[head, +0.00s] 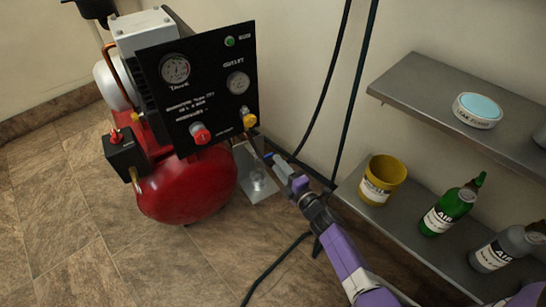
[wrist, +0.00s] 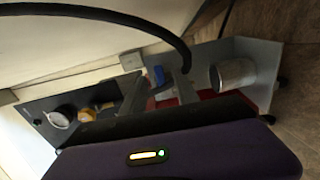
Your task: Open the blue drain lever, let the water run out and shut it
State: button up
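The compressor has a red tank (head: 188,186), which shows only as a red strip in the wrist view, behind my fingers. A small blue piece that looks like the drain lever (wrist: 158,75) shows between my two fingers in the wrist view. My gripper (wrist: 160,84) has its fingers apart around it; I cannot tell whether they touch it. In the head view my gripper (head: 272,162) reaches in from the lower right to the tank's right side. A clear cup (head: 258,181) stands on a grey plate below; it looks pale in the wrist view (wrist: 233,75). No water is visible.
A black panel (head: 200,85) with gauges, a red knob (head: 200,134) and a yellow knob (head: 248,118) stands above the tank. Black hoses hang by the wall. Metal shelves (head: 425,95) at the right hold a yellow pot (head: 383,180) and bottles. The tiled floor at left is clear.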

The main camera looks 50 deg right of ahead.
jog(key=shift+v, duration=1.25)
jog(key=s+a+r+m+y, duration=0.1)
jog(key=s+a+r+m, duration=0.2)
jog(key=s+a, duration=0.45)
jog(key=s+a+r+m+g+y, duration=0.1)
jog(key=s+a+r+m, duration=0.4)
jog(key=s, duration=0.4)
jog(key=s+a+r+m+y, duration=0.1)
jog(key=s+a+r+m, duration=0.1)
jog(key=s+a, duration=0.6)
jog(key=s+a+r+m+g+y, duration=0.2)
jog(key=s+a+r+m, duration=0.25)
jog(key=s+r, duration=0.4)
notch_tip(320, 180, up, 31)
jog(key=w+p, duration=0.2)
jog(key=p, duration=2.8)
